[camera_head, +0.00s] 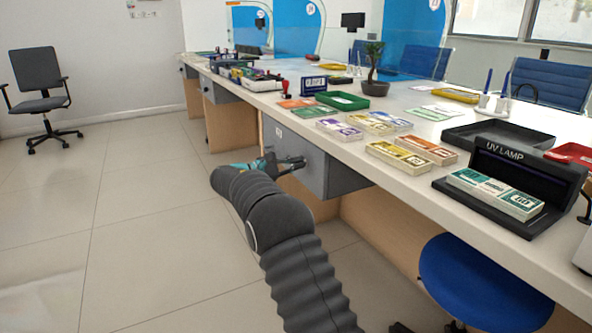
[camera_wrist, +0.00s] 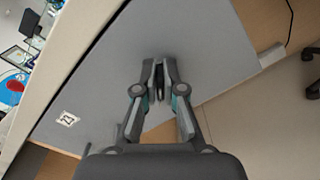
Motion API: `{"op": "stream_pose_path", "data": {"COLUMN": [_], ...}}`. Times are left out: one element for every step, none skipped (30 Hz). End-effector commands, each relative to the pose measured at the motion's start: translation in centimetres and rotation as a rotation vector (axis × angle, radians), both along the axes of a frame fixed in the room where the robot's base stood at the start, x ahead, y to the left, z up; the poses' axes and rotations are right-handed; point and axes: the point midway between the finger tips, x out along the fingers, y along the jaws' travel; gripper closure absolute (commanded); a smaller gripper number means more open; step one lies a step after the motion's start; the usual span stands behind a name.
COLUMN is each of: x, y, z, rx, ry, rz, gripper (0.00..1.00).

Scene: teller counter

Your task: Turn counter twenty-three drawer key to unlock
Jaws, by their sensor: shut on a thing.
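The grey drawer unit (camera_head: 305,153) hangs under the white counter, and my gripper (camera_head: 288,165) is at its front face in the head view. In the wrist view the drawer front (camera_wrist: 200,50) fills much of the picture, with a small white number label (camera_wrist: 68,118) on it. The label's digits look like 23 but are small and turned. My gripper (camera_wrist: 160,80) has its fingers close together against the drawer front, shut on a small dark thing that looks like the key (camera_wrist: 160,82). The fingers mostly hide the key and the lock.
The counter top (camera_head: 405,105) above holds banknote bundles (camera_head: 398,157), a UV lamp (camera_head: 510,180) and trays (camera_head: 342,101). A blue stool (camera_head: 485,280) stands below at the right.

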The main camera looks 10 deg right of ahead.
Motion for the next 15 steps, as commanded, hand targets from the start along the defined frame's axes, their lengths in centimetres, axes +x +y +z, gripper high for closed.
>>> {"op": "stream_pose_path", "data": {"x": [-0.02, -0.05, -0.08, -0.10, -0.13, -0.16, -0.18, -0.20, -0.21, -0.24, -0.25, -0.27, -0.28, -0.30, -0.32], "y": [0.00, 0.00, -0.01, -0.02, -0.03, -0.04, -0.05, -0.05, -0.06, -0.07, -0.07, -0.08, -0.08, -0.09, -0.09], "z": [-0.43, -0.46, -0.48, -0.49, -0.51, -0.55, -0.59, -0.63, -0.68, -0.73, -0.77, -0.83, -0.85, -0.87, -0.88], "rx": [0.014, 0.023, 0.034, 0.043, 0.052, 0.064, 0.073, 0.082, 0.094, 0.103, 0.111, 0.123, 0.131, 0.140, 0.151], "ry": [-0.044, -0.072, -0.108, -0.135, -0.163, -0.199, -0.225, -0.252, -0.288, -0.316, -0.342, -0.378, -0.404, -0.431, -0.465], "rz": [0.001, 0.001, 0.001, 0.001, 0.001, 0.001, 0.001, 0.001, 0.001, 0.001, 0.001, 0.001, 0.001, 0.001, 0.001], "gripper": [1.00, 1.00, 1.00, 1.00, 1.00, 1.00, 1.00, 1.00, 1.00, 1.00, 1.00, 1.00, 1.00, 1.00, 1.00]}}
